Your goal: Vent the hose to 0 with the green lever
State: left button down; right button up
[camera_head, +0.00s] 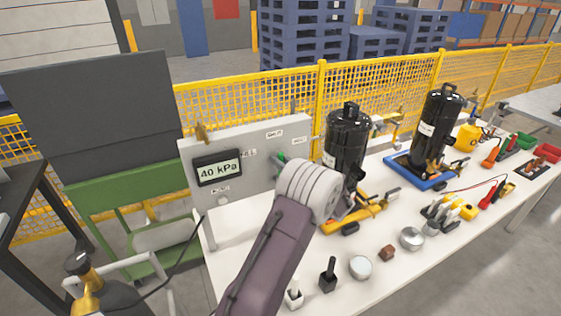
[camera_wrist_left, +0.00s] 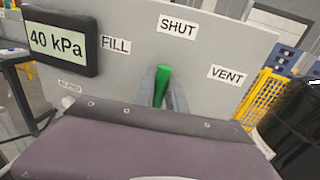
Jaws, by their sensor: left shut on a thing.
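The grey panel (camera_head: 240,190) carries a display (camera_head: 218,168) that reads 40 kPa. In the left wrist view the panel has the labels FILL (camera_wrist_left: 116,45), SHUT (camera_wrist_left: 178,26) and VENT (camera_wrist_left: 227,75). The green lever (camera_wrist_left: 161,84) points up, below the SHUT label; its lower part is hidden. My left gripper (camera_wrist_left: 163,92) is shut on the green lever, a finger on each side. In the head view only a bit of the green lever (camera_head: 281,158) shows beyond my wrist, which hides most of the gripper. My right gripper is not in view.
Two black compressors (camera_head: 346,145) (camera_head: 436,128) stand on the white table right of the panel. Small cups, blocks and tools lie along its front edge. A yellow mesh fence (camera_head: 290,92) runs behind. A gas bottle (camera_head: 88,292) stands at lower left.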

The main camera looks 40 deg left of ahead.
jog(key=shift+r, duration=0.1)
pick_arm(q)
jog(key=w+m, duration=0.1)
jog(key=w+d+m+p, duration=0.1)
jog(key=m, duration=0.1)
jog(key=w+d+f+m+p, duration=0.1)
jog(key=m, duration=0.1)
jog(key=shift+w+t+y, duration=0.3)
jog(key=shift+w+y, duration=0.05)
jog(key=shift+y, duration=0.05)
jog(key=w+m, duration=0.1)
jog(key=d+f+m, duration=0.1)
jog(key=m, duration=0.1)
jog(key=shift+w+f+m+t+p, duration=0.15)
jog(key=shift+w+m+t+p, duration=0.15)
jog(key=shift+w+t+p, duration=0.1)
jog(key=shift+w+d+f+m, duration=0.2)
jog(key=shift+w+f+m, duration=0.4)
jog(key=shift+m, duration=0.4)
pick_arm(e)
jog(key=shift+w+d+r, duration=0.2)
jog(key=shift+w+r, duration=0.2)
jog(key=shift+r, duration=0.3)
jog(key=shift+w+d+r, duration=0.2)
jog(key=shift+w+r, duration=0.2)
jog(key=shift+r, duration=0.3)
pick_arm(q)
jog(key=c, duration=1.4)
grip_release()
jog(key=shift+o, duration=0.2)
